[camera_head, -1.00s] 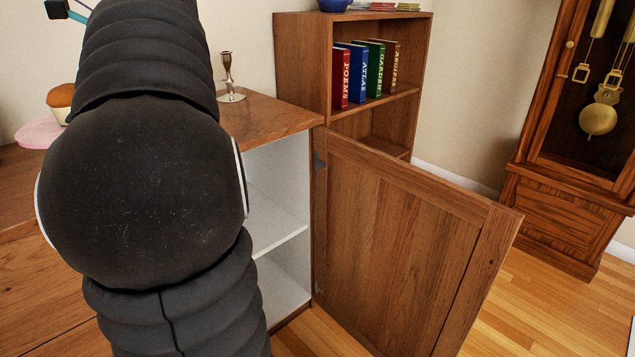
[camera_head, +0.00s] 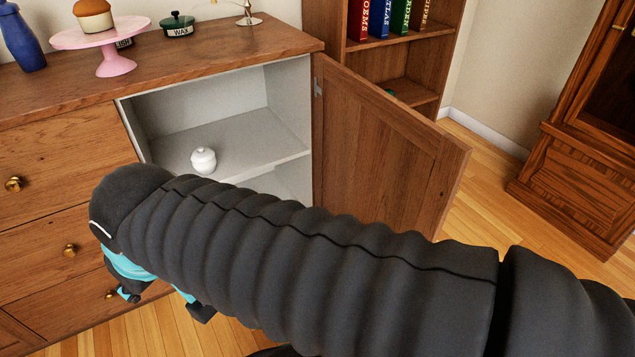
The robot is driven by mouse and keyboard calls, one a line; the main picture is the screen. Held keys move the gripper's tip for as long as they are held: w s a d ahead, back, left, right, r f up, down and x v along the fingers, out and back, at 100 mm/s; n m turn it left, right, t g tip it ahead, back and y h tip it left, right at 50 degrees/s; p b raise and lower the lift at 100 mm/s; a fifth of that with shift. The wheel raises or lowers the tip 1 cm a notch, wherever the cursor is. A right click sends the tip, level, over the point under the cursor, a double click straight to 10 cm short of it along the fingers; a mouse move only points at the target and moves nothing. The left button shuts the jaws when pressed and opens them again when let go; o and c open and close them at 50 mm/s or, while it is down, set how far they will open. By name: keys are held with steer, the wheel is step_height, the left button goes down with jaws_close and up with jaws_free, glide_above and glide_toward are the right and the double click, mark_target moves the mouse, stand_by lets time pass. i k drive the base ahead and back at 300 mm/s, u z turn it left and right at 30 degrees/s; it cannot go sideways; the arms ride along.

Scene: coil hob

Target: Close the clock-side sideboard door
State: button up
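The clock-side sideboard door (camera_head: 385,150) is a brown wooden panel standing wide open. It hangs from hinges at the right end of the sideboard (camera_head: 215,45) and swings out toward the grandfather clock (camera_head: 585,130). Its lower part is hidden behind my arm. The white compartment (camera_head: 215,125) is open to view, with a small white lidded jar (camera_head: 203,160) on its shelf. My gripper (camera_head: 165,303), teal and black, is low in front of the drawers at left, well away from the door. Its fingers look spread apart with nothing between them, though my arm partly covers it.
A bookcase (camera_head: 322,20) is behind the door. Wooden floor (camera_head: 490,180) is clear between door and clock.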

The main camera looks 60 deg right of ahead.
mark_target(377, 157)
steer(key=k, duration=0.2)
steer(key=u, duration=1.75)
steer(key=k, duration=2.2)
steer(key=z, duration=1.95)
steer(key=k, duration=1)
steer(key=z, duration=0.2)
